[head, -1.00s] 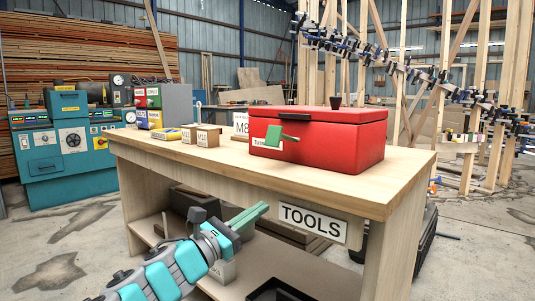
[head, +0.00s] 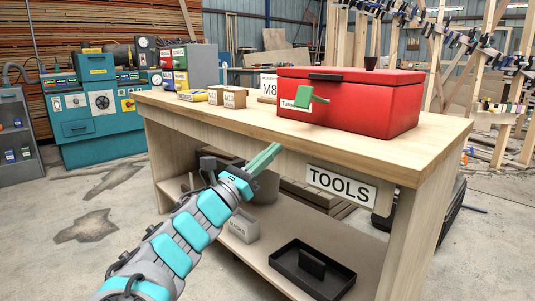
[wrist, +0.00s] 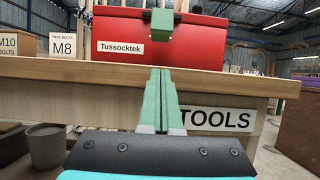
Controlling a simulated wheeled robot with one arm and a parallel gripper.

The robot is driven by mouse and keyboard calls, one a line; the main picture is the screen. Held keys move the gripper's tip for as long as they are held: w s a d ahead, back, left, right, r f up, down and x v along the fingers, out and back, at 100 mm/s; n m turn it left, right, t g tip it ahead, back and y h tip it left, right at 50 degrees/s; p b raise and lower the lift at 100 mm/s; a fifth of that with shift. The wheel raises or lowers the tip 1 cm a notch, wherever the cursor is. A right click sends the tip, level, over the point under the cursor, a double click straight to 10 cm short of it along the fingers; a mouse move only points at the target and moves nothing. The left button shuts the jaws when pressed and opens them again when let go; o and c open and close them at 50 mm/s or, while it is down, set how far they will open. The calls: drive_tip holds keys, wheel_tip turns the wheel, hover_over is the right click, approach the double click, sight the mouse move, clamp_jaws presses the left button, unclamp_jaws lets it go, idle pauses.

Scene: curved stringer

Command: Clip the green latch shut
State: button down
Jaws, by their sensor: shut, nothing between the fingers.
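The red toolbox (head: 365,105) stands on the workbench with its lid down; a "Tussocktek" label shows on its front in the wrist view (wrist: 120,47). The green latch (head: 304,98) sticks out from the toolbox front, below the lid edge. In the wrist view the latch (wrist: 160,25) is near the top middle. My gripper (head: 272,150) has its green fingers together, with nothing between them. It is in front of the bench edge, below and apart from the latch. In the wrist view the fingertips (wrist: 160,72) point up toward the latch.
The wooden workbench (head: 215,115) has a front edge between my gripper and the toolbox. Small boxes (head: 228,97) and an M8 box (head: 267,86) stand left of the toolbox. A "TOOLS" sign (head: 341,185) hangs below the top. A black tray (head: 312,268) lies on the lower shelf.

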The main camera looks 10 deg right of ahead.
sight(288, 137)
drive_tip(key=x, duration=0.6)
drive_tip(key=r, duration=0.1)
drive_tip(key=d+r, duration=0.1)
drive_tip(key=w+r, duration=0.1)
drive_tip(key=r, duration=0.1)
drive_tip(key=shift+d, duration=0.2)
